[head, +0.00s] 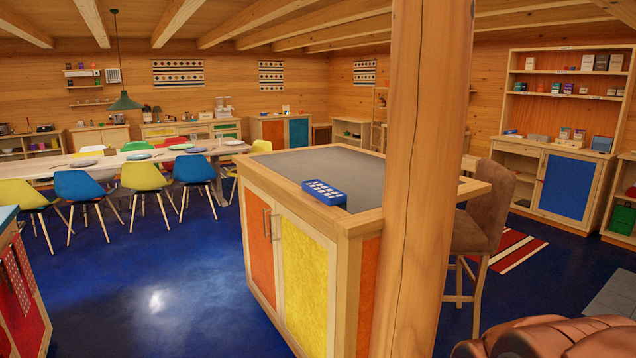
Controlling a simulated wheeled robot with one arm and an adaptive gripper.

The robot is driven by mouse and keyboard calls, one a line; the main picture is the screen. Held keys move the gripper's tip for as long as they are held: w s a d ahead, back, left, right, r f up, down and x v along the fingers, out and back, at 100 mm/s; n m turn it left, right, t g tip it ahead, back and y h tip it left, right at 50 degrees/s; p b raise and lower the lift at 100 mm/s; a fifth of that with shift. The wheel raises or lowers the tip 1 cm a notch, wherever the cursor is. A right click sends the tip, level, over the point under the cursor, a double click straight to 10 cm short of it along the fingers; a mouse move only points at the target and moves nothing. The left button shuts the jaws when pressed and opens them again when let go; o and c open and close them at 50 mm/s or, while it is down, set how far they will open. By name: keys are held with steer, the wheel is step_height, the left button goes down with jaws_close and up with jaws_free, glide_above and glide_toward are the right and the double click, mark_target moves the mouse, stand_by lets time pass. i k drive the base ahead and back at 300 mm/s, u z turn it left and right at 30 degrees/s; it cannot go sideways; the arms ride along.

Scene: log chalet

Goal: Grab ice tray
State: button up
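A blue ice tray (324,192) with pale compartments lies on the island counter (300,166), close to its near edge. The counter has a grey top with a wooden rim, and orange and yellow doors below. The tray looks flat and nothing covers it. My gripper is not in view.
A thick wooden post (422,190) stands in front of the island's right side and hides part of it. A brown stool (482,228) is behind the post. A brown padded thing (550,338) fills the lower right corner. The blue floor (160,290) left of the island is open.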

mark_target(330, 196)
steer(key=u, duration=0.3)
steer(key=i, duration=1.8)
steer(key=u, duration=0.45)
